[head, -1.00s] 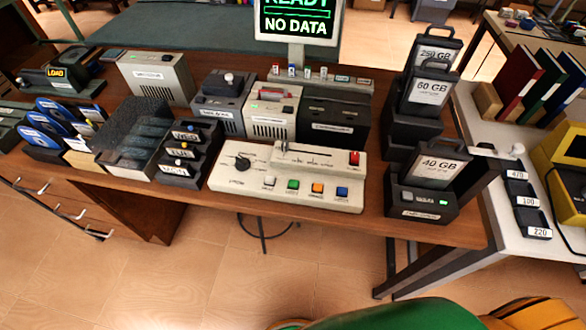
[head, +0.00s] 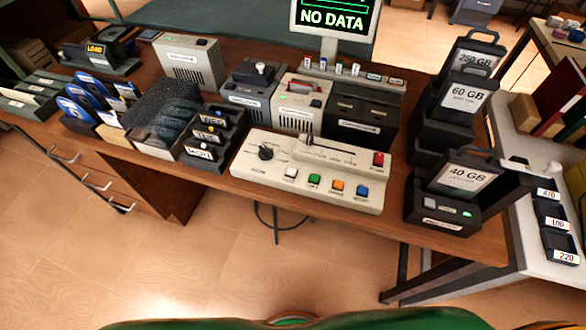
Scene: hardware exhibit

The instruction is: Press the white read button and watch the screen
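The cream control panel (head: 262,180) lies near the front edge of the wooden desk. Its white button (head: 291,173) is leftmost in a front row, followed by green (head: 314,180), orange (head: 337,186) and blue (head: 362,191) buttons. A black knob, a slider and a red switch (head: 378,159) are also on the panel. The labels under the buttons are too small to read. The screen (head: 335,17) stands behind it and shows green text "NO DATA"; its top is cut off. Neither of my grippers is in view.
A 40 GB cartridge (head: 466,178) sits in a dock (head: 437,215) right of the panel, with 60 GB (head: 465,96) and 250 GB (head: 474,60) cartridges behind. Black labelled holders (head: 210,143) stand left. The floor in front is clear.

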